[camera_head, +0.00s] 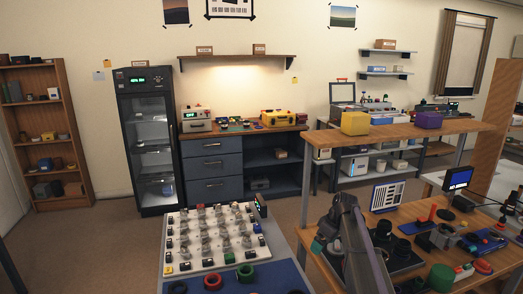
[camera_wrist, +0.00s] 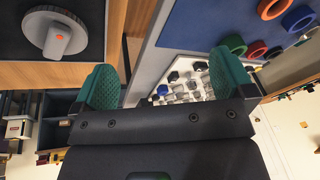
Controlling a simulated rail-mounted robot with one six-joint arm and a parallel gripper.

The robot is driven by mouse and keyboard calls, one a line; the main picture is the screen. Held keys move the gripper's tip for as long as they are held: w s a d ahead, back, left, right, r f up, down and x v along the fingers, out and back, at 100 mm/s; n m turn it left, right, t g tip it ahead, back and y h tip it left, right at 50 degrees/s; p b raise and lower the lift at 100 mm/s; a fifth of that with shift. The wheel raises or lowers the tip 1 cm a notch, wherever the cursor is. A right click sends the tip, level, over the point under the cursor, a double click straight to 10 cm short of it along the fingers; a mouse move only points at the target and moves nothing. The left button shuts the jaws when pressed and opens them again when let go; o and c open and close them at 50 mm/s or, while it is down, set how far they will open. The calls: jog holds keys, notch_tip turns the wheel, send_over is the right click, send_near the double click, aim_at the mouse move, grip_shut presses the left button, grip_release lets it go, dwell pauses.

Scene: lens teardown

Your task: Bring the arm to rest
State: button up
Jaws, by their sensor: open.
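My gripper (camera_wrist: 166,84) shows in the wrist view with its two green fingers wide apart and nothing between them. In the head view my arm stands at the lower middle right, over the left part of the wooden workbench (camera_head: 404,215). A bit of green at its far end looks like a finger; the rest of the gripper is hidden there.
In the wrist view a round grey piece with a knob (camera_wrist: 62,38) sits on a dark pad. Floor shows between the tables.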

jog(key=s+a+m+h, duration=0.1)
jog(key=s+m, duration=0.3)
jog(key=s, duration=1.1)
jog(key=s+a+m+h, duration=0.2)
jog(key=s+a+m, duration=0.2)
jog(key=s, duration=1.1)
jog(key=shift+s+f+m+g+h, duration=0.3)
jog(key=shift+f+m, duration=0.1)
jog(key=shift+m, duration=0.2)
jog(key=shift+w, duration=0.1)
